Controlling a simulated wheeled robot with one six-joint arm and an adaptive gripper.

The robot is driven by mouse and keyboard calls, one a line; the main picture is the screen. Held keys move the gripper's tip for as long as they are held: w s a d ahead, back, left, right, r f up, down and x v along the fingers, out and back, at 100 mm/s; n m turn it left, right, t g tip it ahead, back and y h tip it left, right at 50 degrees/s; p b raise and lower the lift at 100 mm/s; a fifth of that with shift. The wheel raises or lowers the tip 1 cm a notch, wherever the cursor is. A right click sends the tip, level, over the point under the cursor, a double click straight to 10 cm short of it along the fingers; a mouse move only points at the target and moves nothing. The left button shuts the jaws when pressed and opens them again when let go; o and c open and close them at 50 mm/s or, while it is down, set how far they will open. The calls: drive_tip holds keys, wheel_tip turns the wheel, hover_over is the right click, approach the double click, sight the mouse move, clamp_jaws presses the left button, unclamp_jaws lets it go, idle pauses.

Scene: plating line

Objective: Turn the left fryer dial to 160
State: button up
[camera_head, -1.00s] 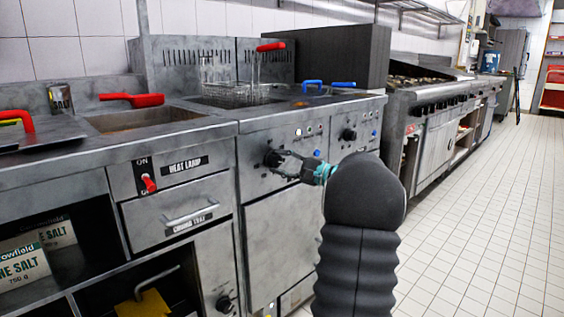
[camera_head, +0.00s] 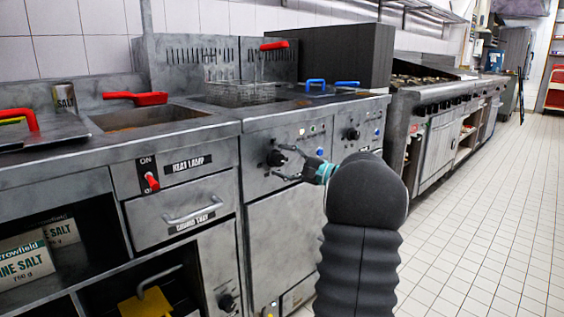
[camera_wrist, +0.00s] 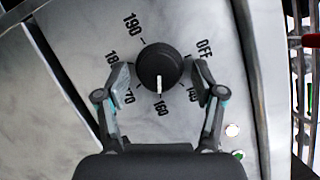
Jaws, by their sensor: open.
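The left fryer dial (camera_head: 274,158) is a round black knob on the steel fryer front. In the wrist view the dial (camera_wrist: 158,66) faces me, and its white pointer mark points down at the printed 160. My gripper (camera_wrist: 162,75) is open, one finger on each side of the dial, with visible gaps between the fingers and the knob. In the head view my gripper (camera_head: 284,161) is in front of the dial, at its lower right.
A second fryer dial (camera_head: 351,134) is to the right on the same front. A fry basket (camera_head: 240,93) sits in the fryer above. The heat lamp switch (camera_head: 151,181) and a drawer (camera_head: 182,206) are to the left. The tiled floor at right is clear.

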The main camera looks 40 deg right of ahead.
drive_tip(key=v, duration=1.2)
idle(0.3)
